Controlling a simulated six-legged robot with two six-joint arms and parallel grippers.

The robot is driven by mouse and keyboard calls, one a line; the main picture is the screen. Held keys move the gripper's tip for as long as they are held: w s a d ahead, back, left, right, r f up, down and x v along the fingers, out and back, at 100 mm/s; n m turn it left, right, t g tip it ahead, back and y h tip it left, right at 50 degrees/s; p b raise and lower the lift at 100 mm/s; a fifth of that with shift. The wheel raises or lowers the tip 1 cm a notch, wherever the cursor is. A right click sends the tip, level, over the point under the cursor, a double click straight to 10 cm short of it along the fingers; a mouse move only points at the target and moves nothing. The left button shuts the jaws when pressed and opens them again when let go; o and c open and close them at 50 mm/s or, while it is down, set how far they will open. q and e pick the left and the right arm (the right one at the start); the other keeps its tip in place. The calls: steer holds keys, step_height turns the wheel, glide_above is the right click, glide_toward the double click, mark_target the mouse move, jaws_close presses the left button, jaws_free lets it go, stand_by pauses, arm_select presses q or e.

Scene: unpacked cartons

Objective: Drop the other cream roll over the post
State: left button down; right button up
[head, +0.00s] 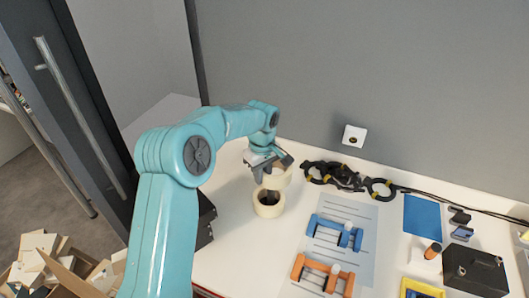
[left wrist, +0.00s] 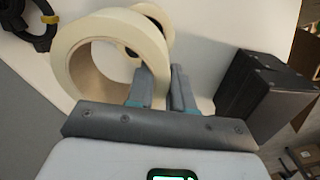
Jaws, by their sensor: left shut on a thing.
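My left gripper (head: 268,172) is shut on a cream roll (head: 280,180), gripping its wall with one finger inside the ring and one outside. In the left wrist view, the held roll (left wrist: 73,70) is a large ring tilted in front of my left gripper (left wrist: 162,86). The other cream roll (head: 268,210) sits on the white table, just below the held one in the head view. It also shows partly behind the held roll in the left wrist view (left wrist: 160,14). I cannot make out the post clearly; the rolls hide that spot. My right gripper is not in view.
Black ring-shaped things (head: 335,175) and a cable lie along the wall. A grey lined sheet (head: 328,245) carries blue and orange tools. A dark box (head: 205,218) stands left of the rolls, and a black box (head: 475,270) at the far right. Bare table lies around the lower roll.

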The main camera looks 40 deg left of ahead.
arm_select(q)
steer(key=shift+s+a+f, duration=0.25)
steer(key=shift+s+f, duration=0.15)
steer(key=shift+f, duration=0.2)
steer(key=shift+s+a+f, duration=0.2)
steer(key=shift+s+f, duration=0.15)
steer(key=shift+f, duration=0.2)
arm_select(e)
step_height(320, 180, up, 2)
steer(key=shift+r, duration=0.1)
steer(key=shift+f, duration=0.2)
arm_select(q)
steer(key=shift+f, duration=0.1)
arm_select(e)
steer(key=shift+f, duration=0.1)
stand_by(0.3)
arm_select(q)
steer(key=shift+f+b, duration=1.65)
steer(key=shift+f, duration=0.35)
steer(key=c, duration=0.5)
jaws_free()
steer(key=shift+s, duration=0.1)
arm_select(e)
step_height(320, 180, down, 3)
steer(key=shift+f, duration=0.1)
arm_select(q)
steer(key=shift+r, duration=0.1)
